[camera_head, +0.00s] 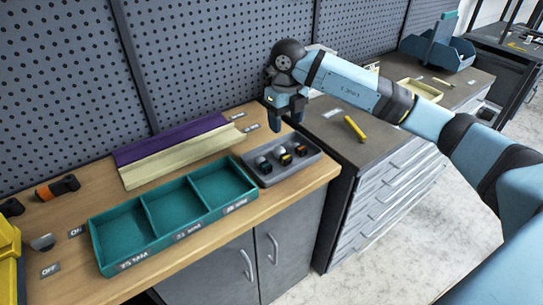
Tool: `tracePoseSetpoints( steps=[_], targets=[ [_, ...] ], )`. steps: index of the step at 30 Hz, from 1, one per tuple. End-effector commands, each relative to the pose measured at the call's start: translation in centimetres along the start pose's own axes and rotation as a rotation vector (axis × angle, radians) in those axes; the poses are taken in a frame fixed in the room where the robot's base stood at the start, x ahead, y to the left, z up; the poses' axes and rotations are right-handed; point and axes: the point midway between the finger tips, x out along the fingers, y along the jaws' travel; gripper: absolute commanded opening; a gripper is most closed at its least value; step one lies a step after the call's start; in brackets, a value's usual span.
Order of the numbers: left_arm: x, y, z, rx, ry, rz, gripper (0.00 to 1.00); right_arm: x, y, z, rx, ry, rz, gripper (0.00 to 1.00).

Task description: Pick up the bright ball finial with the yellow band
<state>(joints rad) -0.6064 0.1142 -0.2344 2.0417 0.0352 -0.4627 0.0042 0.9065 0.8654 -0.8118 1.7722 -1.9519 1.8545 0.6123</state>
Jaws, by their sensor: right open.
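A small grey tray (252,172) near the right end of the wooden bench holds several small ball finials. The finial in the middle (286,160) shows a yellow-orange patch that looks like the yellow band. One at the left (262,163) is dark with a pale top, and one at the right (300,151) shows some orange. They are too small to tell their finish surely. My right gripper (287,121) is open and empty, pointing down above and behind the tray, apart from the finials. My left gripper is not in view.
A teal bin with three compartments (140,208) stands left of the tray. Purple and cream strips (175,148) lie behind it, before the pegboard (200,60). A yellow stick (354,128) lies on the dark cabinet to the right. The bench's front edge runs close to the tray.

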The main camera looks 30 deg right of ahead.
Motion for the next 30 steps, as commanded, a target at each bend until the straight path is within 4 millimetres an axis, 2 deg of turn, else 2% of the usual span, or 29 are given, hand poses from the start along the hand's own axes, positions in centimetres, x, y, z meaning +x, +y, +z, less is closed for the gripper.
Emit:
tracePoseSetpoints(
  steps=[3,9,19,27,30],
  targets=[
    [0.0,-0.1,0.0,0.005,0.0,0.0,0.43,2.6,0.1,-0.1,0.0,0.006,0.003,0.62],
    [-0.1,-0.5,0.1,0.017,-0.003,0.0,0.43,6.1,0.1,-0.1,-0.002,0.004,0.005,0.62],
    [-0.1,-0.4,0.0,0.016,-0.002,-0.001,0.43,8.4,0.1,0.0,-0.003,0.003,0.007,0.62],
    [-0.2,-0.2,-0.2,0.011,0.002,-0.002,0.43,12.3,-0.2,0.2,-0.003,0.003,0.008,0.62],
    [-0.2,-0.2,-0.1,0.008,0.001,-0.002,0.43,12.7,-0.2,0.2,-0.004,0.001,0.006,0.62]
  ],
)
